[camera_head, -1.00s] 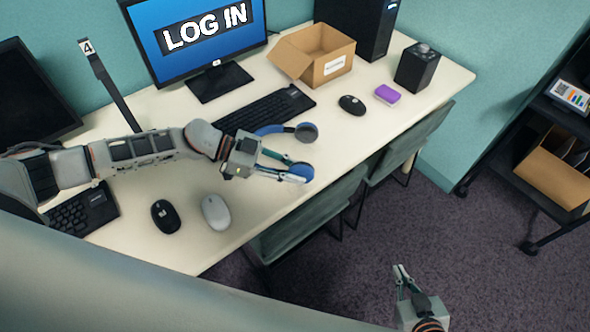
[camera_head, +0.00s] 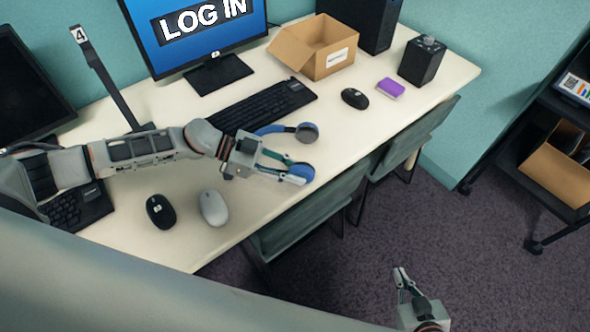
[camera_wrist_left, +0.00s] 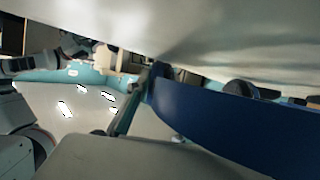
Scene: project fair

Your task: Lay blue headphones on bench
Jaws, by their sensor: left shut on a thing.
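The blue headphones (camera_head: 271,129) have a blue band and dark-padded ear cups. In the head view they are over the cream-white bench top (camera_head: 240,214), in front of the black keyboard. My left gripper (camera_head: 299,176) is shut on the headphones near the closer ear cup and hides part of them. In the left wrist view the blue band (camera_wrist_left: 235,125) runs large across the right side, close to a pale surface. I cannot tell whether the headphones touch the bench. My right gripper (camera_head: 401,273) is low at the right, over the carpet, away from the bench; its opening is unclear.
A black mouse (camera_head: 160,212) and a grey mouse (camera_head: 214,207) lie left of the gripper. A green chair (camera_head: 310,215) stands at the front edge.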

